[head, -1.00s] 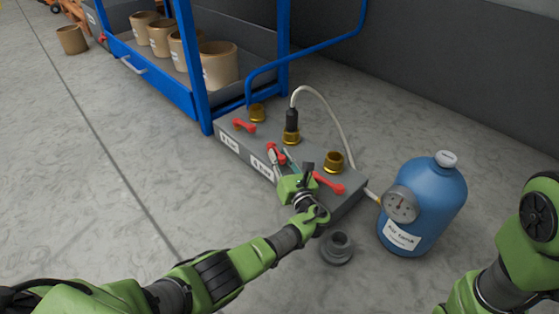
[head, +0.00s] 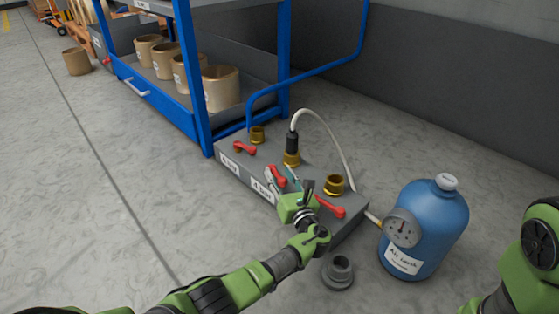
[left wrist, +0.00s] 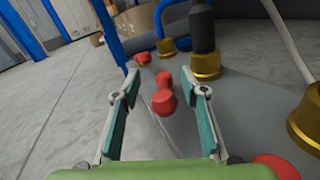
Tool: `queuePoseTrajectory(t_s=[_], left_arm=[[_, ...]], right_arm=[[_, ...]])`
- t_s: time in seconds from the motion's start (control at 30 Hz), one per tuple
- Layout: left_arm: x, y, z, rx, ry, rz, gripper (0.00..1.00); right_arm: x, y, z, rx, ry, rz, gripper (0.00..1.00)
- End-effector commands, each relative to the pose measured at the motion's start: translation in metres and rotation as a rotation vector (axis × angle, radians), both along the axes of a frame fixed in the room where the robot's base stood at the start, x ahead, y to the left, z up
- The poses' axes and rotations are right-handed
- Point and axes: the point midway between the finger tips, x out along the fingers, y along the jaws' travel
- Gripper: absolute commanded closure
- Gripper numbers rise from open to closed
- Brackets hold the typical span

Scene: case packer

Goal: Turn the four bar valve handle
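A grey valve block (head: 318,179) lies on the floor with three red handles and white labels on its front. The middle red handle (head: 276,174) is above a label (head: 262,190) that seems to read 4 bar. My left gripper (head: 283,181) is over this handle. In the left wrist view the gripper (left wrist: 158,78) is open, with its teal-padded fingers apart on either side of the middle handle (left wrist: 165,98). I cannot tell whether they touch it. The left handle (head: 244,148) and right handle (head: 330,208) stand clear. My right gripper is out of view.
Brass fittings (head: 333,185) stand along the block's back; a hose (head: 331,128) rises from one. A blue air tank (head: 430,230) with a gauge stands right. A grey fitting (head: 338,271) lies in front. A blue-framed rack (head: 204,100) stands behind left. Floor at left is clear.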

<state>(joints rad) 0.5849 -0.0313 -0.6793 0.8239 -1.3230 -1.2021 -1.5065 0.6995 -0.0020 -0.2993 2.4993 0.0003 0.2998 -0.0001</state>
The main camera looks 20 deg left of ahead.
Motion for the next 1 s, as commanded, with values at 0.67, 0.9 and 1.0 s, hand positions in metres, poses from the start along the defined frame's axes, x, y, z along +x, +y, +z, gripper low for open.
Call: queuePoseTrajectory(t_s=[0.67,0.9,1.0], left_arm=[[0.000,0.002,0.083,0.001,-0.001,0.002,0.60],[0.000,0.002,0.084,0.002,0.000,0.002,0.60],[0.000,0.002,0.083,-0.013,-0.002,-0.003,0.84]], right_arm=[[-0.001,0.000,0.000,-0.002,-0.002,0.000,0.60],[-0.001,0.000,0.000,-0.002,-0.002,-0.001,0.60],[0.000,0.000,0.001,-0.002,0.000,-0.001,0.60]])
